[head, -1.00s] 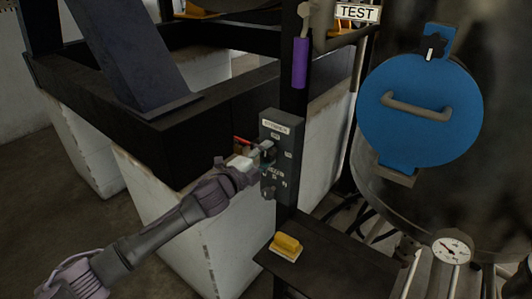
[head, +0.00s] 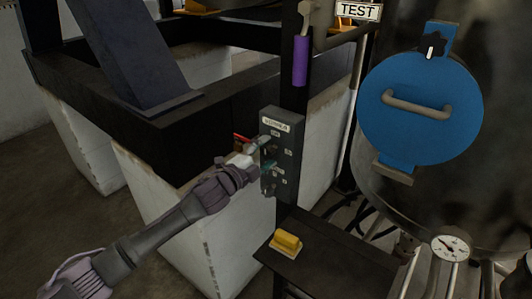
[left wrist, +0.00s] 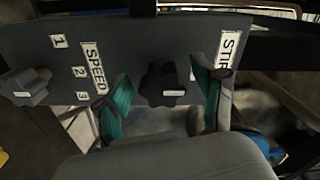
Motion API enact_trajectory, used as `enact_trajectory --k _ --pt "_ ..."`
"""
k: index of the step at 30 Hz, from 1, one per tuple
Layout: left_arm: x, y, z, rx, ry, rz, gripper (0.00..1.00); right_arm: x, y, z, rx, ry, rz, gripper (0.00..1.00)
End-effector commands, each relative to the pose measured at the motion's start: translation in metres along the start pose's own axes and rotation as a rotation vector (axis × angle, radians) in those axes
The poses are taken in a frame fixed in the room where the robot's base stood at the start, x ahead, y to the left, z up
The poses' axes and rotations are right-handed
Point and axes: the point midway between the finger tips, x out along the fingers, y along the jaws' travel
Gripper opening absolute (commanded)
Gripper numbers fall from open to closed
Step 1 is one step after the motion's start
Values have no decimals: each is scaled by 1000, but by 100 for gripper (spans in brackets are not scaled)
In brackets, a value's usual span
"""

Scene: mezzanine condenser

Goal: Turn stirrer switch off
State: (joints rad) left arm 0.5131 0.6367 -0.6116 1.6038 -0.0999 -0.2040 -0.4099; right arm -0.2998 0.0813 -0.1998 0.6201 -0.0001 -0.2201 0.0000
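The grey stirrer control box (head: 283,128) is fixed to a dark post, with a label reading as STIRRER at its top in the head view. In the left wrist view, a black switch knob (left wrist: 165,86) with a pale mark sits between the STIR label (left wrist: 229,48) and the SPEED label (left wrist: 94,68). My left gripper (head: 267,154) is at the face of the box. Its teal fingers stand apart on either side of the knob in the left wrist view (left wrist: 166,100), with small gaps showing. My right gripper is in neither view.
A second knob (left wrist: 25,87) sits beside the numbers 1, 2 and 3. A yellow object (head: 286,243) lies on a dark shelf (head: 330,265) below the box. A purple-handled lever (head: 300,62) hangs above. A blue round hatch (head: 420,110) and a gauge (head: 452,248) are at right.

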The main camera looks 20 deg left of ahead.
Motion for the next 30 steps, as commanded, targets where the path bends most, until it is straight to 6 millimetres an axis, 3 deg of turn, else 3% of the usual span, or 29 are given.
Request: enact_trajectory --k 11,24,30 --pt "-8 0 0 1 0 0 71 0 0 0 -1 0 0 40" --pt "-95 2 0 2 0 4 71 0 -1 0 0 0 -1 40" --pt "-116 1 0 1 0 1 71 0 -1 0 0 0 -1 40"
